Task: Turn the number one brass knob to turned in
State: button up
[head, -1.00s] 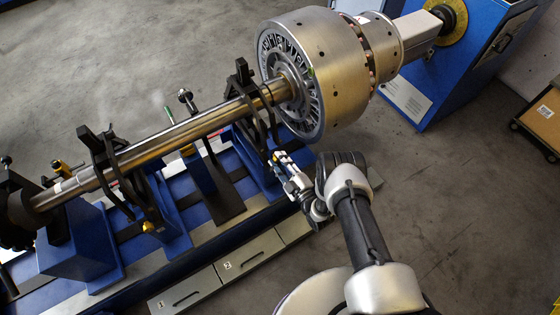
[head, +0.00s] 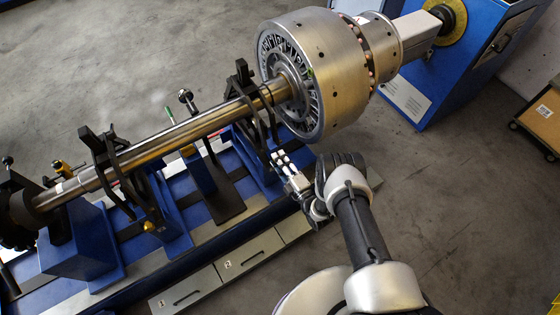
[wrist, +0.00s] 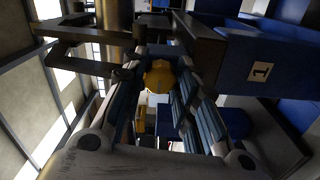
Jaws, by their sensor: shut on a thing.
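The number one brass knob (wrist: 158,78) shows in the wrist view as a yellow, faceted knob between the two finger pads. My gripper (wrist: 157,92) is shut on it; the pads lie along its left and right sides. A label reading 1 (wrist: 261,72) is on the blue support just right of the knob. In the head view, my gripper (head: 282,160) is at the right blue pedestal, below the shaft and near the rotor. The knob cannot be made out there, as the fingers cover that spot.
The steel shaft (head: 180,135) and large rotor drum (head: 335,75) are close above my gripper. Dark bracket arms (wrist: 85,60) stand close to the left finger. Another brass knob (head: 150,226) is on the left pedestal.

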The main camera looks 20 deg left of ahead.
jog(key=o, duration=1.1)
jog(key=v, duration=1.2)
jog(key=shift+s, duration=0.1)
